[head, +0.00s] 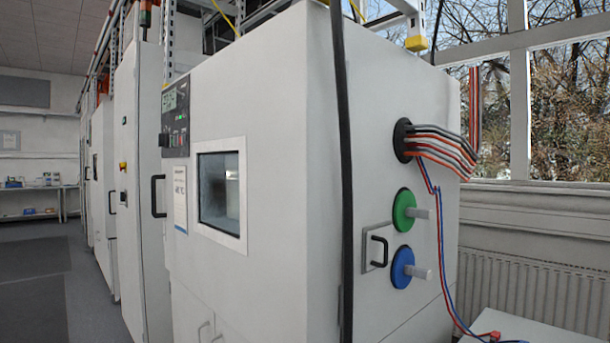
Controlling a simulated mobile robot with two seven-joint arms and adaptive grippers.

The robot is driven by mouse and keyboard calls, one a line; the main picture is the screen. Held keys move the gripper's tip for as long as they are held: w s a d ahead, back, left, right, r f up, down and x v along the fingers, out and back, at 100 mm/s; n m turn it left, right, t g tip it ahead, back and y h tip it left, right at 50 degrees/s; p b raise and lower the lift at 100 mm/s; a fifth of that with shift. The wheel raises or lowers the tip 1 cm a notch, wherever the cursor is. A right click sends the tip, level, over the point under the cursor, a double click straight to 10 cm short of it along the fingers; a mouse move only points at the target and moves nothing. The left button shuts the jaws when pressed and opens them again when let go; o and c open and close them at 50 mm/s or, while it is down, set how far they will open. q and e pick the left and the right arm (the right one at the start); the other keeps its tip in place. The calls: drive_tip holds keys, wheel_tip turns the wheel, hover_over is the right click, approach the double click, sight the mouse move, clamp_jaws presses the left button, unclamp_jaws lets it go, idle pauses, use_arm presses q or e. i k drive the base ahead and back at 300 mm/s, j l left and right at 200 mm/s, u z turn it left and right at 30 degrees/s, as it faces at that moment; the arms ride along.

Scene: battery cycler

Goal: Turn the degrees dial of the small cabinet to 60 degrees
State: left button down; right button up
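A white cabinet (275,105) stands close in front of me, with a small window (220,190) in its door. A dark control panel (175,118) with a small display and several buttons sits at the upper left of its front. A degrees dial cannot be made out; the panel is seen at a steep angle and its markings are too small to read. The cabinet's right side carries a green round knob (403,210) and a blue round knob (402,267), each with a light grey stem. Neither of my grippers is in view.
A black handle (379,251) is beside the knobs. Red and black cables (440,148) leave a round port, and thin red and blue cables hang to a white surface (530,328) at lower right. Taller cabinets (140,180) line the left. Open floor (35,290) lies further left.

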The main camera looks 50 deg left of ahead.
sight(163, 139)
drive_tip(key=u, duration=2.35)
drive_tip(key=i+j+z, duration=0.25)
drive_tip(key=i+j, duration=0.15)
drive_tip(key=i, duration=0.2)
drive_tip(key=i+j+z, duration=0.25)
drive_tip(key=i+j, duration=0.25)
drive_tip(key=i, duration=0.05)
